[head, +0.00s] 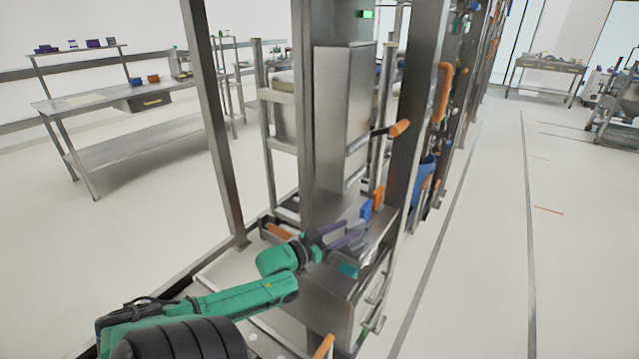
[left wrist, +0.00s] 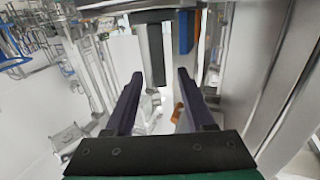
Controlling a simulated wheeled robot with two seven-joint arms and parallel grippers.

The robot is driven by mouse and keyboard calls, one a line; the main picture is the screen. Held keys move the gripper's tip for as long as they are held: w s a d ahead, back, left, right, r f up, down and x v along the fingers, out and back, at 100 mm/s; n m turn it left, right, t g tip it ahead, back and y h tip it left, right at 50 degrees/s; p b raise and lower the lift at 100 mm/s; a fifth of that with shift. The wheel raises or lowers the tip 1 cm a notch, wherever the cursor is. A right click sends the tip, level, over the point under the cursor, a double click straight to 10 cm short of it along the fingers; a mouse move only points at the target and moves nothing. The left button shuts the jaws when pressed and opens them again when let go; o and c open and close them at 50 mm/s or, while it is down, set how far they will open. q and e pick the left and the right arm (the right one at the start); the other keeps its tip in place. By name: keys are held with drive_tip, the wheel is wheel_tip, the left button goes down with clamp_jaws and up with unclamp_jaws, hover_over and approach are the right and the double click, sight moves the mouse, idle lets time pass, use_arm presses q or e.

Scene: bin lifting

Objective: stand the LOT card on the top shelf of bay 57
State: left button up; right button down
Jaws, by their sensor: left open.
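My left gripper (head: 355,229) is open. Its two dark purple fingers reach toward the steel rack in the middle of the head view, and they also show apart with nothing held between them in the left wrist view (left wrist: 160,76). A small blue upright piece (head: 366,209) stands just past the fingertips, beside an orange one (head: 378,198). A blue piece (left wrist: 186,32) also shows ahead of the fingers in the left wrist view. I cannot make out any lettering, so I cannot tell which thing is the LOT card or which bay is 57. My right gripper is not in view.
Steel rack posts (head: 211,120) stand close around my left arm. A tall metal box (head: 343,115) and a lower metal box (head: 335,300) are near the gripper. An orange handle (head: 399,128) sticks out above. The aisle floor (head: 480,250) at right is clear.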

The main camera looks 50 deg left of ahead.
use_arm(q)
drive_tip(key=s, duration=1.1)
drive_tip(key=shift+s+a+p, duration=0.2)
drive_tip(key=shift+a+p, duration=0.2)
drive_tip(key=shift+a, duration=0.05)
